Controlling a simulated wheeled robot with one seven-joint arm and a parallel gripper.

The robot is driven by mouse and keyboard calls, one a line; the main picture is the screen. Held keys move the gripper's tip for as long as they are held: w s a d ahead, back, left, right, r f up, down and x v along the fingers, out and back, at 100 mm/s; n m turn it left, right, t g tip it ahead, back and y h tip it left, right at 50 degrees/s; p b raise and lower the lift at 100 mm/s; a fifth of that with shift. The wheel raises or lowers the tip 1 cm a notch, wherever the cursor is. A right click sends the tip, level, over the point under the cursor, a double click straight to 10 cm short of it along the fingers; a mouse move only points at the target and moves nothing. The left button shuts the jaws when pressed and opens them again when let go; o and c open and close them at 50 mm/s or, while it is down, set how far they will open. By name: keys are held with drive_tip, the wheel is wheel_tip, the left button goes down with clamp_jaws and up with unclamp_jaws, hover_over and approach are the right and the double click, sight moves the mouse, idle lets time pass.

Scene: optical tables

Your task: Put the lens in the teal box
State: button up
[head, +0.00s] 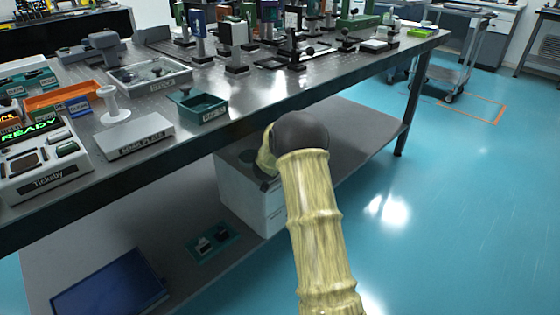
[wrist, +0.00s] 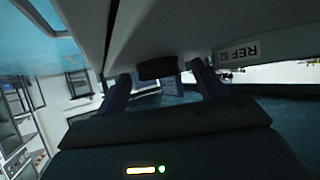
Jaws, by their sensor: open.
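A small open teal box (head: 204,111) with a label on its front stands near the front edge of the optical table. I cannot clearly pick out the lens in either view. Small dark items lie in the clear-walled stock tray (head: 187,80) behind the box, too small to identify. My gripper (wrist: 160,80) shows in the wrist view with its two fingers apart. A short dark cylinder-like thing shows between the fingertips; I cannot tell what it is or whether it touches them.
The table (head: 250,92) carries several posts and mounts at the back. A white block (head: 135,136), a white spool (head: 113,105), an orange tray (head: 62,100) and a Tickaby device (head: 45,165) stand left. A white cabinet (head: 252,205) is under the table.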

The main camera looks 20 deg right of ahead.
drive_tip(key=c, duration=1.1)
drive_tip(key=shift+c, duration=0.2)
drive_tip(key=shift+r, duration=0.15)
wheel_tip(320, 180, up, 4)
drive_tip(key=p, duration=0.2)
drive_tip(key=shift+f+p, duration=0.25)
drive_tip(key=shift+p, duration=0.1)
drive_tip(key=s+a+p, duration=0.4)
drive_tip(key=s+a, duration=0.6)
drive_tip(key=s, duration=0.4)
drive_tip(key=shift+s+a, duration=0.25)
drive_tip(key=shift+a, duration=0.05)
drive_tip(key=shift+w+f, duration=0.1)
drive_tip(key=shift+f, duration=0.1)
